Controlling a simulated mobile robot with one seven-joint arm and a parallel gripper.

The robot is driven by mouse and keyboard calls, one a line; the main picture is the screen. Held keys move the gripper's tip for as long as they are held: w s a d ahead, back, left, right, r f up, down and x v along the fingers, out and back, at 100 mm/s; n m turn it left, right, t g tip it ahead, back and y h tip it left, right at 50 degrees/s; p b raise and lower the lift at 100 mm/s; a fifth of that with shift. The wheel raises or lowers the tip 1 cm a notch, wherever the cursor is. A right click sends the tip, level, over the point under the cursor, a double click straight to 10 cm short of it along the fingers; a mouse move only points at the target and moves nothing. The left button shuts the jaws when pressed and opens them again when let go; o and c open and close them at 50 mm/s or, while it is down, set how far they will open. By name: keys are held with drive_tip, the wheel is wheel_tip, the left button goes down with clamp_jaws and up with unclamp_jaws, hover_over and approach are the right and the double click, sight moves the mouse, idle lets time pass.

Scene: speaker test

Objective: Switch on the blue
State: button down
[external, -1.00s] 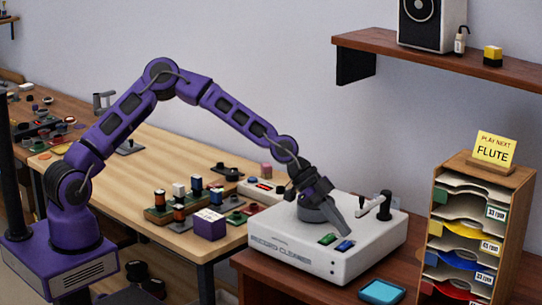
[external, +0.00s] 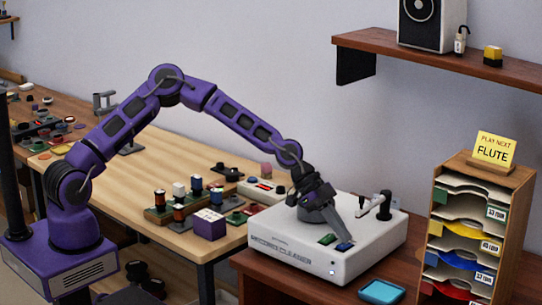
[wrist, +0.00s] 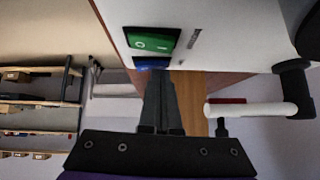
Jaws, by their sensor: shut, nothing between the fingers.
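The white record cleaner (external: 375,250) stands on a dark red-brown table. On its top near the front are a green switch (external: 327,239) and a blue switch (external: 344,246) side by side. In the wrist view the green switch (wrist: 150,41) shows clearly, while the blue switch (wrist: 151,63) is partly hidden by my fingers. My gripper (external: 345,240) is shut and empty, pointing down with its fingertips at the blue switch. In the wrist view my fingertips (wrist: 160,74) overlap the edge of the blue switch. Whether they touch or press it is hard to tell.
A dark round platter (external: 310,214) lies on the cleaner behind my gripper, with a small black-and-white arm (external: 378,207) to the right. A blue tray (external: 382,291) lies in front. A wooden sorter (external: 480,230) stands at the right. The wooden bench at left holds several small parts.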

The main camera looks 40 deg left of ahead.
drive_tip(key=shift+s+f, duration=0.2)
drive_tip(key=shift+s+r, duration=0.15)
drive_tip(key=shift+s, duration=0.5)
drive_tip(key=r, duration=0.1)
drive_tip(key=r+p, duration=0.1)
drive_tip(key=r, duration=0.1)
drive_tip(key=r+p, duration=0.1)
drive_tip(key=r, duration=0.1)
drive_tip(key=shift+s, duration=0.3)
drive_tip(key=v, duration=0.9)
drive_tip(key=shift+s+a, duration=0.3)
drive_tip(key=shift+a, duration=0.1)
drive_tip(key=shift+f, duration=0.1)
drive_tip(key=shift+w+t+p, duration=0.3)
drive_tip(key=shift+w+p, duration=0.3)
drive_tip(key=shift+w, duration=0.1)
